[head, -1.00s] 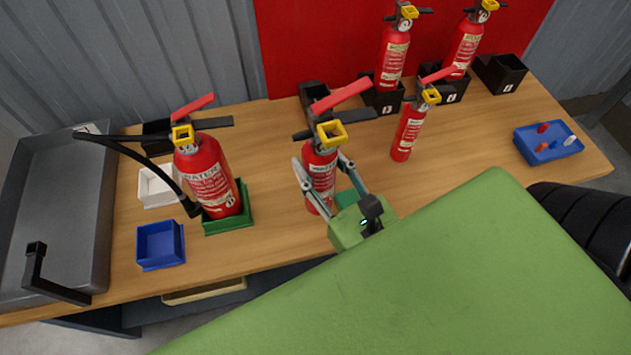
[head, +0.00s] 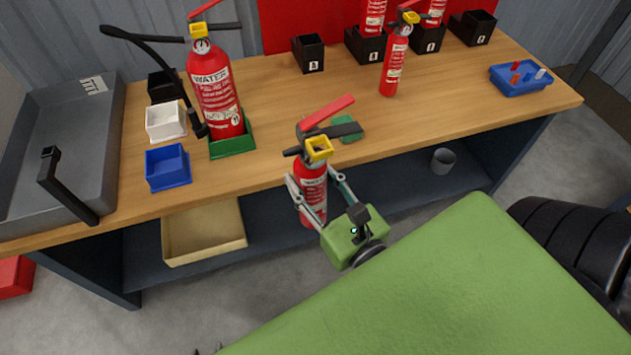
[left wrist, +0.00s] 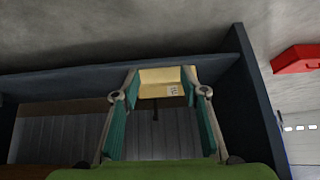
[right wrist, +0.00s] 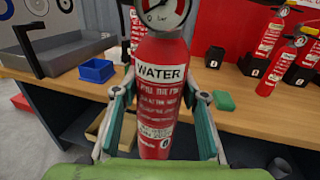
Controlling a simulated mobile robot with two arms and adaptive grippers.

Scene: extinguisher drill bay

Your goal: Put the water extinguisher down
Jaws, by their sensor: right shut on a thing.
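The water extinguisher (head: 312,187), red with a black handle, red lever and yellow collar, is held upright in my right gripper (head: 322,207). In the head view it hangs in front of the bench's front edge. The right wrist view shows its WATER label (right wrist: 162,73) and gauge between the fingers of my right gripper (right wrist: 165,105). My left gripper (left wrist: 160,90) is open and empty, facing the under-bench shelf. A larger extinguisher labelled WATER (head: 215,90) stands in a green tray (head: 233,147).
On the bench (head: 280,110) are a green pad (head: 347,129), blue bin (head: 168,168), white bin (head: 166,121), grey tray (head: 60,140), a small extinguisher (head: 394,68) and a blue parts tray (head: 520,78). A beige bin (head: 204,232) and grey cup (head: 443,161) sit on the shelf below.

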